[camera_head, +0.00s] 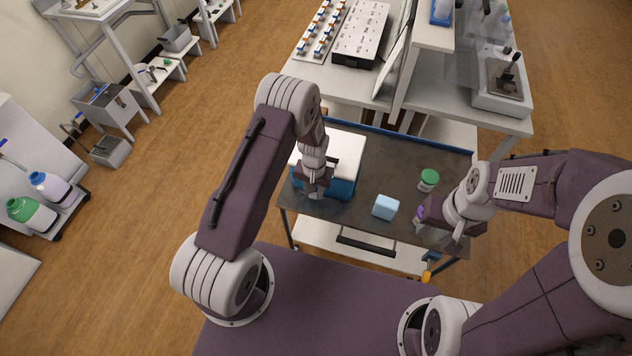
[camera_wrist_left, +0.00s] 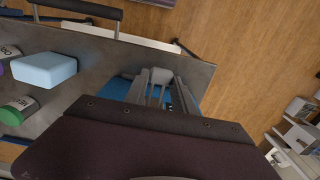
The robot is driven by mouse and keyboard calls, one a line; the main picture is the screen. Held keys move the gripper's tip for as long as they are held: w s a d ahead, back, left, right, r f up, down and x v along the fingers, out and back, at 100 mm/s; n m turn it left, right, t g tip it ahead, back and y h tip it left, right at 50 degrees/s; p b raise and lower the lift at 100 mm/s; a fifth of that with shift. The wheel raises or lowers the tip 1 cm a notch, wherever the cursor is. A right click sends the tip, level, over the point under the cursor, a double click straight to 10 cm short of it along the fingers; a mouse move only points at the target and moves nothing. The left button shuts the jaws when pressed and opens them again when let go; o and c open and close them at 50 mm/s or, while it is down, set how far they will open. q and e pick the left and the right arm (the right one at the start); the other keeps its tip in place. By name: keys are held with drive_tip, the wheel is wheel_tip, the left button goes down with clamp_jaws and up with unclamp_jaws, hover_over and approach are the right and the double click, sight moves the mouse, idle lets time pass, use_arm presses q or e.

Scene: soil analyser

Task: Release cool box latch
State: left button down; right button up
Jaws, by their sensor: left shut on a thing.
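The cool box has a blue body (camera_head: 343,188) and a white lid (camera_head: 345,150), and stands at the left end of the dark cart top. My left gripper (camera_head: 313,192) is at its near side, in front of the blue wall. In the left wrist view the fingers of my left gripper (camera_wrist_left: 156,88) are close together against the blue cool box (camera_wrist_left: 115,88), shut on the latch. The latch itself is hidden between the fingers. My right gripper (camera_head: 445,228) hangs over the right side of the cart; its fingers are too small and dark to read.
A light blue block (camera_head: 385,207) and a green-capped jar (camera_head: 428,180) stand on the cart top (camera_head: 385,170). A purple-capped jar (camera_head: 420,213) is partly hidden beside my right gripper. The cart's handle (camera_head: 365,247) is at the near edge. A white bench (camera_head: 440,110) stands behind.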

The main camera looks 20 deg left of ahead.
use_arm(q)
drive_tip(key=shift+w, duration=0.1)
idle(0.3)
drive_tip(key=c, duration=1)
unclamp_jaws()
drive_tip(key=shift+c, duration=0.2)
drive_tip(key=shift+r, duration=0.1)
wheel_tip(320, 180, up, 8)
drive_tip(key=shift+w+r+b, duration=0.1)
drive_tip(key=shift+w+b, duration=0.05)
drive_tip(key=shift+b, duration=1.1)
drive_tip(key=shift+r, duration=0.35)
